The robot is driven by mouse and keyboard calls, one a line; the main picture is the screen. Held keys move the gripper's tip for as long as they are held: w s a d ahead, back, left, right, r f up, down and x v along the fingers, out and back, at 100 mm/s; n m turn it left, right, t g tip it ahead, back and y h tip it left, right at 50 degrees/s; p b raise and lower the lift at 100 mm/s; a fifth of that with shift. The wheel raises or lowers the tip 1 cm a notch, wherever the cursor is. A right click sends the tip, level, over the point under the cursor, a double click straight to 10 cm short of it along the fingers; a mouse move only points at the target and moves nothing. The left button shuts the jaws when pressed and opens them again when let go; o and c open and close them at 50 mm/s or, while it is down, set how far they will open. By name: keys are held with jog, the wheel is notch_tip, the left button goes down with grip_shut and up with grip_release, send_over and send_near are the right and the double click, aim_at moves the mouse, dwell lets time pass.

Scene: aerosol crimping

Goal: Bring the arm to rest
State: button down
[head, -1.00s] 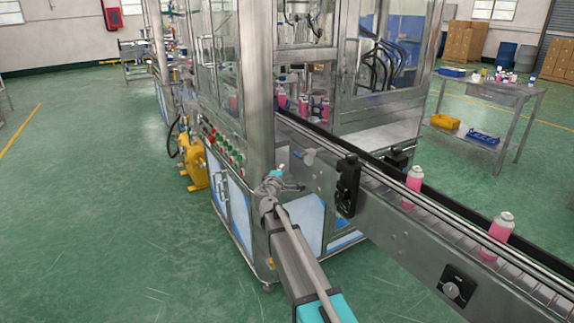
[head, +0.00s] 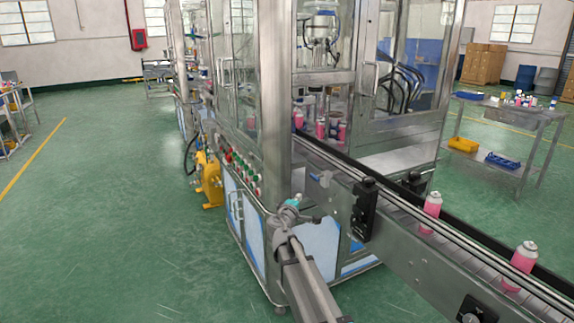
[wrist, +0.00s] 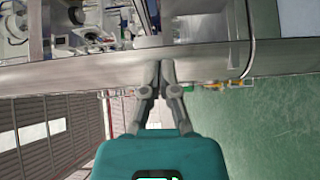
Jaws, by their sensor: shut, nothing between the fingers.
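My gripper (wrist: 160,72) shows in the wrist view with its two grey fingers together and nothing between them. The fingertips overlap in the picture with a wide steel beam of the machine; I cannot tell the gap between them. In the head view my arm reaches up from the bottom centre toward the machine's front corner post. Its far end is small there, and I cannot make out the fingers.
The glazed crimping machine (head: 276,120) stands close by, with a button panel (head: 243,172). A conveyor (head: 405,240) runs to the lower right, carrying pink cans (head: 431,212). A yellow unit (head: 208,180) stands left of the machine. Green floor (head: 110,220) at left is open.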

jog(key=s+d+f+m+g+h, duration=0.1)
jog(key=s+d+f+m+g, duration=0.9)
jog(key=s+d, duration=0.5)
jog(key=s+f+m+g+y, duration=0.1)
jog(key=s+f+g+y, duration=0.15)
jog(key=s, duration=0.35)
jog(key=s+f+m+g+y, duration=0.1)
jog(key=s+f, duration=0.3)
jog(key=s, duration=0.1)
jog(key=s+a+f+m+g+y, duration=0.1)
jog(key=s+a+f+g+y, duration=0.2)
jog(key=s, duration=0.6)
notch_tip(320, 180, up, 16)
jog(key=p, duration=1.4)
jog(key=shift+a+f+y, duration=0.2)
jog(key=shift+a+y, duration=0.25)
jog(key=shift+f, duration=0.1)
